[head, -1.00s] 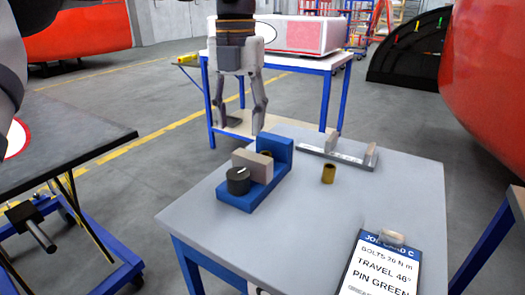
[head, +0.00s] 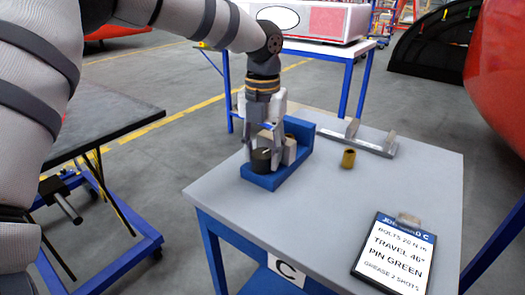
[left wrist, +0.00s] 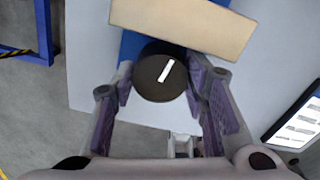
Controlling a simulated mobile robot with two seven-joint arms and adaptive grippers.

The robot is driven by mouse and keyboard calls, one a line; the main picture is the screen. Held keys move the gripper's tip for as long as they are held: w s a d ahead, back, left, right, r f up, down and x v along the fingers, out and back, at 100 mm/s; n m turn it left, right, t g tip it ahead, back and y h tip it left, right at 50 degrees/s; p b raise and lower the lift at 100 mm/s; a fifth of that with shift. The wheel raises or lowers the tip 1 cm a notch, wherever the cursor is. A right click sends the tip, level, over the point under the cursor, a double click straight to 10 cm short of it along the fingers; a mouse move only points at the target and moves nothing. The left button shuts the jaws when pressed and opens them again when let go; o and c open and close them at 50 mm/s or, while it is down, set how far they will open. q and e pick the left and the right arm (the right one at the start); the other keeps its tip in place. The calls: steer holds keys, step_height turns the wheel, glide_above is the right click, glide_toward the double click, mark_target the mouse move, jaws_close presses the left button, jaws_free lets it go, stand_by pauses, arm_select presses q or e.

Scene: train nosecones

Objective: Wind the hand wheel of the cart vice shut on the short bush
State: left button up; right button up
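The cart vice (head: 302,140) is a blue block with a tan jaw (head: 289,150), on the grey cart top. Its black hand wheel (head: 260,161) carries a white mark and faces the left wrist camera (left wrist: 160,76). My left gripper (head: 262,158) points down at the wheel. In the left wrist view its fingers (left wrist: 160,90) stand apart on either side of the wheel, with a gap visible at least on the right. A brass bush (head: 348,158) stands upright on the cart, right of the vice. The space between the jaws is hidden. My right gripper is out of view.
A grey bracket with two uprights (head: 357,140) lies behind the brass bush. A clipboard job card (head: 395,255) lies at the front right of the cart top (head: 300,215). A dark table (head: 110,120) stands to the left.

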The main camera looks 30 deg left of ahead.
arm_select(q)
steer(key=c, duration=0.5)
steer(key=shift+o, duration=0.2)
steer(key=m, duration=0.6)
steer(key=shift+m, duration=0.4)
steer(key=m, duration=0.5)
steer(key=shift+m, duration=0.4)
steer(key=o, duration=0.9)
